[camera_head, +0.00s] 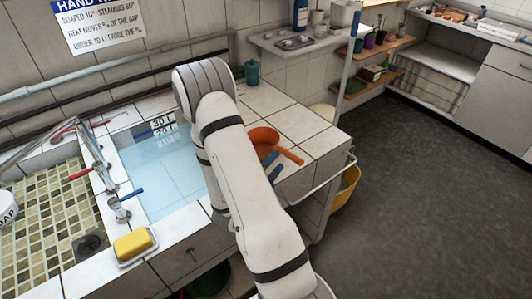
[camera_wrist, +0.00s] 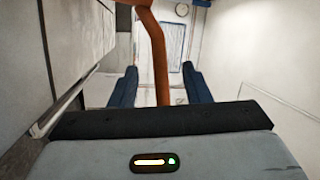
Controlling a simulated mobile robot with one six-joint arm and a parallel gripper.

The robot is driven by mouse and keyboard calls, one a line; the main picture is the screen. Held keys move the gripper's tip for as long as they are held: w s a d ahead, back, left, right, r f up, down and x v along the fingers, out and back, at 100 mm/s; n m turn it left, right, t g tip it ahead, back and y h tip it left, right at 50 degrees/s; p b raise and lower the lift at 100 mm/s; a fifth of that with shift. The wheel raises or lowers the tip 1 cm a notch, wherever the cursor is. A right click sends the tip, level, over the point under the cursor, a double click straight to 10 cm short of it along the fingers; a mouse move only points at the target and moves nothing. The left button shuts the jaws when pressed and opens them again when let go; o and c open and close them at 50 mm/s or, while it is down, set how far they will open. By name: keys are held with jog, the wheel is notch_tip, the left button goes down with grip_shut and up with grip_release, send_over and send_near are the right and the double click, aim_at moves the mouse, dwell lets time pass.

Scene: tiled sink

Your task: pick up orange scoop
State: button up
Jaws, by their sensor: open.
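The orange scoop (camera_head: 263,137) lies on the white tiled counter to the right of the sink basin, its handle extending toward the lower right. In the wrist view its orange handle (camera_wrist: 160,60) runs down between my two blue fingers, with a visible gap on either side. My gripper (camera_head: 272,165) is open at the handle, partly hidden behind my arm in the head view; its fingers also show in the wrist view (camera_wrist: 160,85). Only the edge of the scoop's bowl shows at the top of the wrist view.
The water-filled basin (camera_head: 165,170) lies left of my arm. A yellow sponge (camera_head: 133,243) sits on a dish at the front. A teal jar (camera_head: 252,72) stands at the counter's back. A metal rail (camera_head: 325,182) and yellow bucket (camera_head: 346,187) are at its right side.

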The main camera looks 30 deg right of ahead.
jog(key=p+x, duration=0.1)
jog(key=x, duration=0.6)
jog(key=shift+s+d, duration=0.1)
jog(key=shift+d, duration=0.2)
jog(key=shift+c, duration=0.2)
grip_shut()
